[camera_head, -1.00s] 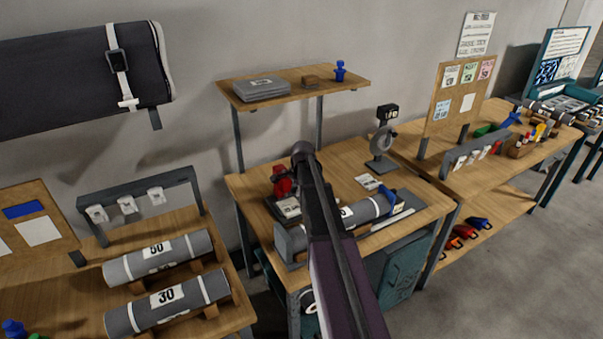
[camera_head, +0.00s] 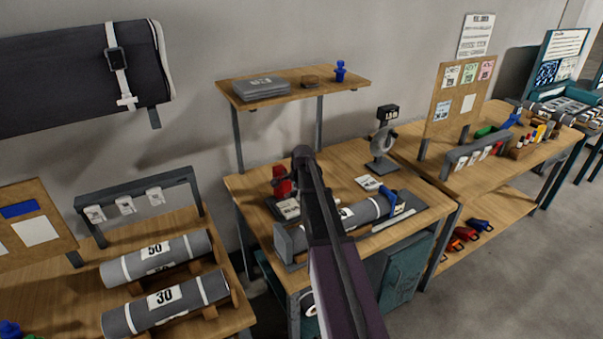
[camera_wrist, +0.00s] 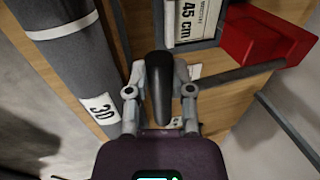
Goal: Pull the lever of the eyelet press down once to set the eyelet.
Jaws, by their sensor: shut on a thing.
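The eyelet press (camera_head: 281,181) shows as a red body on a dark base on the middle bench, partly hidden behind my arm. In the wrist view its red part (camera_wrist: 265,42) is at the upper right. A black rounded lever handle (camera_wrist: 158,88) lies between the fingers of my gripper (camera_wrist: 160,80), and the gripper is shut on it. How the lever joins the press is not clear. The head view hides my gripper behind my arm. The eyelet itself cannot be made out.
A grey roll (camera_head: 366,213) with a blue clamp (camera_head: 398,203) lies in front of the press. In the wrist view a grey roll marked 30 (camera_wrist: 70,60) runs along the left, and a 45 cm card (camera_wrist: 196,20) is at the top. A tape stand (camera_head: 383,143) stands behind.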

